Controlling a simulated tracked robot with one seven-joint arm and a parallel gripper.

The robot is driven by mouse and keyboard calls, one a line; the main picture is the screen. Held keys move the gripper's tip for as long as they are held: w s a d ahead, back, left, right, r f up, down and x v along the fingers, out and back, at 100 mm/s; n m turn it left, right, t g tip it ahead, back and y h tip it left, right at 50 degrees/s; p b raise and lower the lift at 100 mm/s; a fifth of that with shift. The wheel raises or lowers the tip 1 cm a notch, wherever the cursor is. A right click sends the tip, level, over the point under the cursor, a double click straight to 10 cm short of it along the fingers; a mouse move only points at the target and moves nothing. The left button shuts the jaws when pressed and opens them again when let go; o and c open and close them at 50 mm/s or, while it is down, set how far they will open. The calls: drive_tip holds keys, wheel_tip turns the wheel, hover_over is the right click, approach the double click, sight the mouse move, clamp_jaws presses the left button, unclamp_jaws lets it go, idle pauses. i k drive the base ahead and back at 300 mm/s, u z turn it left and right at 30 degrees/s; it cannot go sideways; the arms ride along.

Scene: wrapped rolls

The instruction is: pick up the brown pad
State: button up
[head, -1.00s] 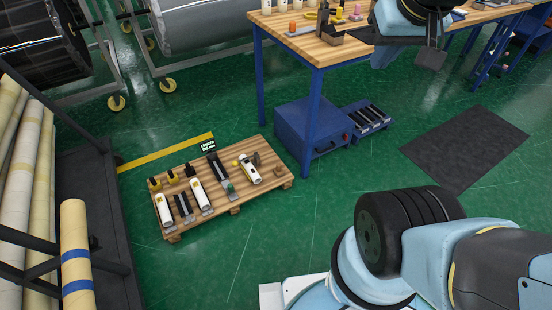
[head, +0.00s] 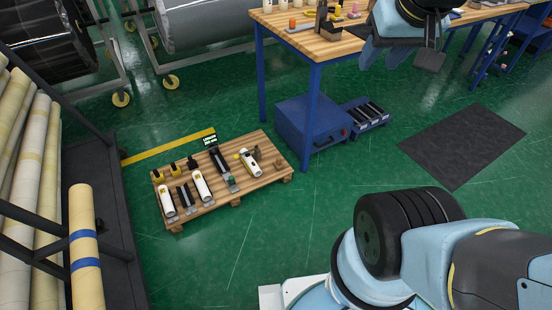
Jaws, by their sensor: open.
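A small brown block-like piece (head: 278,163), which looks like the brown pad, lies near the right end of the low wooden pallet (head: 222,201) on the floor. It is too small to make out in detail. A darker brown upright piece (head: 256,153) stands just left of it, beside a white tool. My gripper (head: 399,58) shows at the top right, in front of the workbench. Its fingers are apart with nothing seen between them. It is well away from the pallet, and its upper part is cut off by the frame.
Several yellow, white and black tools (head: 187,194) lie on the pallet. A workbench (head: 308,42) with a blue cabinet (head: 309,130) stands behind it. A rack of long rolls (head: 86,245) is at the left. Green floor is clear in front, and a dark mat (head: 462,146) lies right.

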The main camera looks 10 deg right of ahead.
sight(278, 166)
drive_tip(key=k, duration=1.05)
drive_tip(key=z, duration=0.3)
drive_tip(key=i, duration=0.6)
drive_tip(key=z, duration=0.45)
drive_tip(key=i, duration=1.2)
drive_tip(key=u, duration=0.55)
drive_tip(key=i, duration=0.6)
drive_tip(key=u, duration=0.35)
drive_tip(key=k, duration=0.8)
drive_tip(key=u, duration=0.2)
drive_tip(key=i, duration=0.5)
drive_tip(key=z, duration=0.05)
